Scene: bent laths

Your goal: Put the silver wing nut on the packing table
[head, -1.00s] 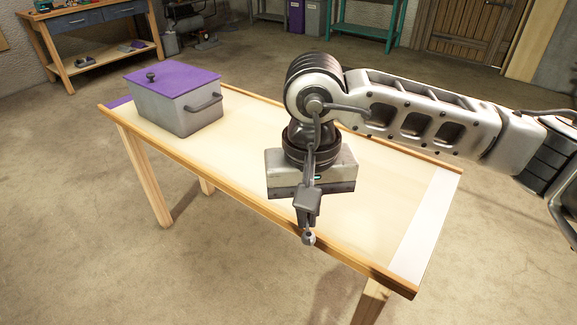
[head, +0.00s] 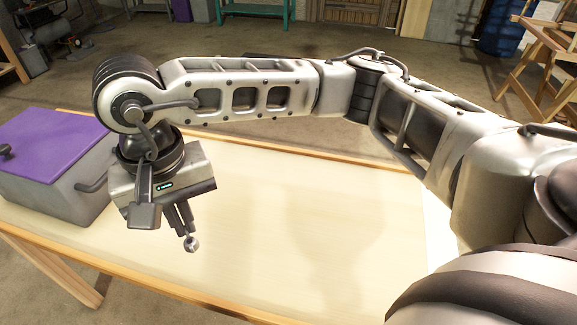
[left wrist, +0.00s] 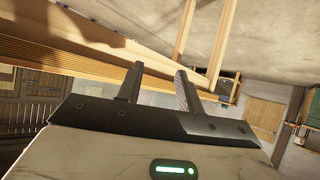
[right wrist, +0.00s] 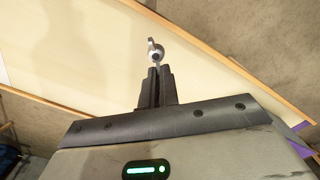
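The silver wing nut (head: 191,243) is held at the tips of my right gripper (head: 187,230), whose fingers are closed on it. It also shows in the right wrist view (right wrist: 157,54), beyond the shut fingers (right wrist: 156,72). The packing table (head: 300,225) has a pale top with wooden edge strips. In the head view the nut appears over the table's left part, near the front edge; it seems to be above the top, but the exact gap is hard to tell. My left gripper (left wrist: 157,77) is open and empty in the left wrist view; it is outside the head view.
A grey box (head: 75,200) with a purple lid (head: 50,143) stands at the table's left end, close to my right gripper. The middle and right of the tabletop are clear. Wooden beams (left wrist: 60,48) lie beyond my left fingers in the left wrist view.

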